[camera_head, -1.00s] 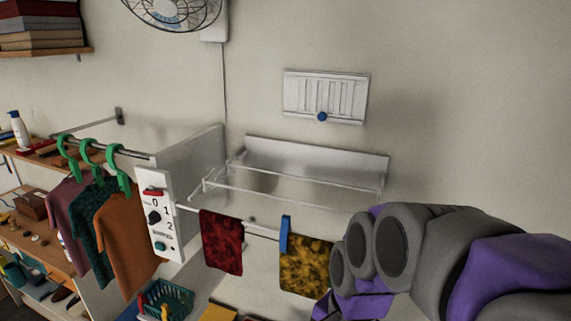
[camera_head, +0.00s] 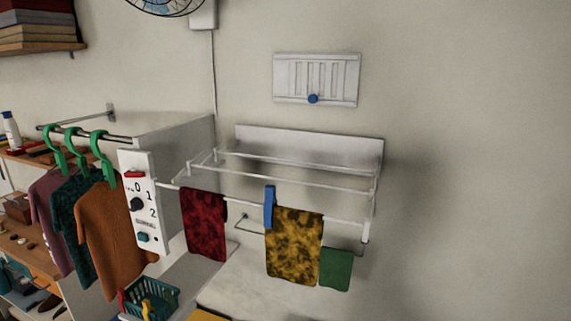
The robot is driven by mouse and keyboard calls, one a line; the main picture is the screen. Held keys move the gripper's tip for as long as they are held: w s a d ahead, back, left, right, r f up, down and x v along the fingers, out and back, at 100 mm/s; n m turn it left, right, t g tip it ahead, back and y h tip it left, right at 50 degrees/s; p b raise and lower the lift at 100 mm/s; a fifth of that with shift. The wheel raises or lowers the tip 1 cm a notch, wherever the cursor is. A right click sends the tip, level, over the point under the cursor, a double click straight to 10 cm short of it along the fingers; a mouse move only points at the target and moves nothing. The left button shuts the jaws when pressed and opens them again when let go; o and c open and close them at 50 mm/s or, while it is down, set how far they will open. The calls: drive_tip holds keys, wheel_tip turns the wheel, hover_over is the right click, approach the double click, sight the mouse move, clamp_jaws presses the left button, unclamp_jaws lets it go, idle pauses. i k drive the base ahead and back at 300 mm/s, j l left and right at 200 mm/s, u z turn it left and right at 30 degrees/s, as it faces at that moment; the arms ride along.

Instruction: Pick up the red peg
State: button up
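A thin red piece (camera_head: 122,302) stands at the left side of the teal basket (camera_head: 172,291), near the bottom edge of the view. It may be the red peg, but it is too small and cut off to be sure. A yellow piece (camera_head: 146,309) shows in the basket. A blue peg (camera_head: 269,207) is clipped on the rack's front bar, at the left edge of the yellow cloth (camera_head: 294,247). My gripper and arm are out of view.
The white wall rack (camera_head: 310,143) also carries a red cloth (camera_head: 204,226) and a green cloth (camera_head: 336,269). A white control panel (camera_head: 141,201) stands left of it, beside shirts (camera_head: 108,240) on green hangers. The right side is bare wall.

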sight(123, 296)
drive_tip(key=u, duration=1.5)
